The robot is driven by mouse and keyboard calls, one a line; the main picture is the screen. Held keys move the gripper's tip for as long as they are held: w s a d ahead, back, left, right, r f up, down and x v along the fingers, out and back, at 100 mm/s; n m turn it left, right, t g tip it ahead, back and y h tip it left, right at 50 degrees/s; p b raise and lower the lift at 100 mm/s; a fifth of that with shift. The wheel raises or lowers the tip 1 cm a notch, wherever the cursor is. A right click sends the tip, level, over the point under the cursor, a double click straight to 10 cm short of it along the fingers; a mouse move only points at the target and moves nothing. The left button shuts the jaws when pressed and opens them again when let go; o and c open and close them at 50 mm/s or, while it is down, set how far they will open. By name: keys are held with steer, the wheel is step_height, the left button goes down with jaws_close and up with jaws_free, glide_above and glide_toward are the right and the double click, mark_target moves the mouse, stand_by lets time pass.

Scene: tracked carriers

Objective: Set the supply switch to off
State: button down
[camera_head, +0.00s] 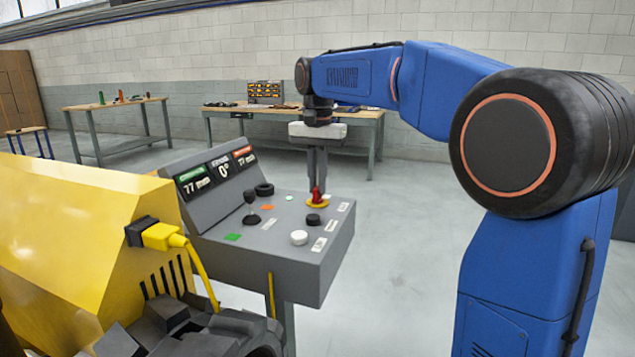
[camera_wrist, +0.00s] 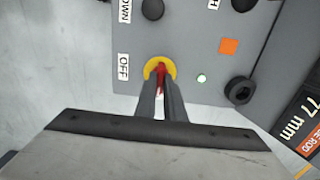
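The supply switch (camera_head: 317,196) is a red handle on a yellow disc at the far right part of the grey control panel's top (camera_head: 265,255). My gripper (camera_head: 317,186) reaches straight down onto it. In the wrist view the switch's red handle (camera_wrist: 161,72) lies between my two fingertips (camera_wrist: 160,88), which are close together and appear shut on it. The fingers hide part of the handle and disc. A white OFF label (camera_wrist: 123,67) lies left of the disc in the wrist view. Which position the handle points to I cannot tell.
The panel also carries a black joystick (camera_head: 251,212), a white knob (camera_head: 299,237), a black knob (camera_head: 313,219) and a sloped display (camera_head: 217,170). A yellow machine (camera_head: 75,235) with a yellow cable stands at left. Workbenches stand behind. Open floor lies right of the panel.

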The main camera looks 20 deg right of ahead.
steer(key=shift+n, duration=0.3)
steer(key=n, duration=1)
steer(key=shift+n, duration=0.4)
steer(key=n, duration=0.6)
steer(key=shift+n, duration=0.3)
steer(key=c, duration=1.8)
jaws_free()
steer(key=shift+c, duration=0.2)
steer(key=shift+r, duration=0.15)
step_height(320, 180, up, 17)
